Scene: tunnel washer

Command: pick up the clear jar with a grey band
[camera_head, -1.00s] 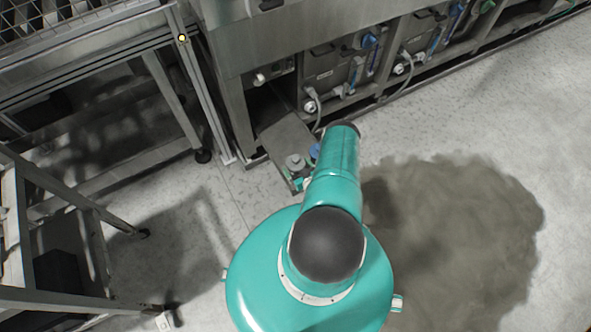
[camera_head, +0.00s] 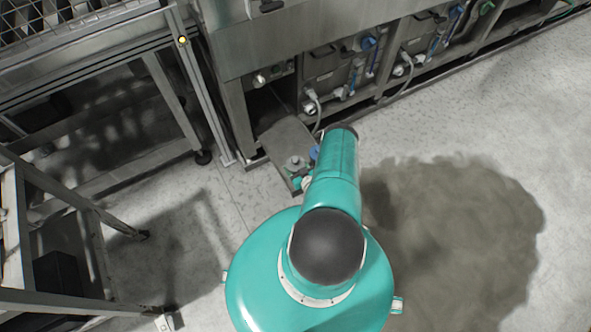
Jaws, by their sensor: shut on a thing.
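I cannot make out a clear jar with a grey band for certain. A small grey round-topped thing (camera_head: 295,163) stands at the near end of a low grey platform (camera_head: 287,138), just left of my teal arm; it is too small to tell what it is. A bit of blue (camera_head: 314,152) shows between it and the arm, mostly hidden. A small teal and white part beside the arm seems to be mine. My gripper does not show; the arm covers the area behind it.
Steel machine housing (camera_head: 330,75) with hoses and plugs runs along the back. A steel rack (camera_head: 185,90) stands at left, and another metal frame (camera_head: 75,200) at near left. A dark wet-looking patch (camera_head: 450,240) covers the floor at right. The floor beyond it is clear.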

